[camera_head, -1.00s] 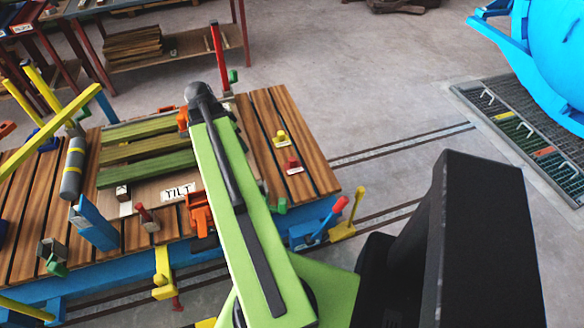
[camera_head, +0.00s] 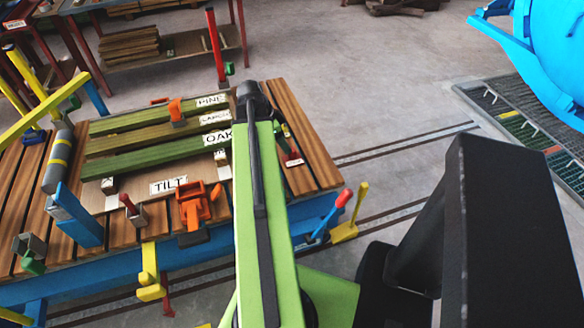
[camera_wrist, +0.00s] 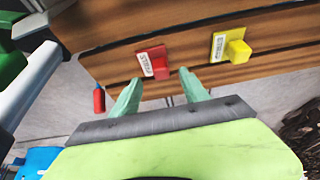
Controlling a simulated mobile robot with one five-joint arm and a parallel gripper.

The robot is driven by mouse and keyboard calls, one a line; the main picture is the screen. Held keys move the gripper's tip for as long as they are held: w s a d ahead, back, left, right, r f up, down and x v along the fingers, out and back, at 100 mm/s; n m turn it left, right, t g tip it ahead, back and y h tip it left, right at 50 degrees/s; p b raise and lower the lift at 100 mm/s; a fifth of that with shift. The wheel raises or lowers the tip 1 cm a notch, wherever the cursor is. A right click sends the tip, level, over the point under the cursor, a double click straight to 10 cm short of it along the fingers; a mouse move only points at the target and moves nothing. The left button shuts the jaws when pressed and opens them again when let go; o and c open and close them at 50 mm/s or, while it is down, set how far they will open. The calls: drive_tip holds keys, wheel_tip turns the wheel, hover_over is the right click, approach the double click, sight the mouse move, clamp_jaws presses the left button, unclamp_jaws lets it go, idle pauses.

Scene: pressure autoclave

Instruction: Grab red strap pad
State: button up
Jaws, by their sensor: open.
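The red strap pad (camera_wrist: 160,71), a small red block on a red plate with a white label, lies on the wooden deck in the wrist view. It also shows in the head view (camera_head: 293,156) just right of my arm. My gripper (camera_wrist: 160,80) is open and empty, its two pale green fingers pointing toward the pad. In the wrist view the pad appears just beyond and between the fingertips. I cannot tell the exact gap. In the head view my arm mostly hides the gripper.
A yellow pad (camera_wrist: 236,50) lies right of the red one in the wrist view. Left of my arm are an orange clamp (camera_head: 195,208), the TILT label (camera_head: 169,185) and stacked planks (camera_head: 150,153). A red-tipped lever (camera_head: 343,198) stands at the deck's right edge.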

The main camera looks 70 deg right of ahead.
sight(293, 157)
drive_tip(key=shift+b+x, duration=0.35)
drive_tip(key=shift+x, duration=0.75)
drive_tip(key=b+x, duration=0.4)
drive_tip(key=x, duration=0.1)
drive_tip(key=shift+s+d, duration=0.3)
drive_tip(key=shift+r, duration=0.2)
clamp_jaws()
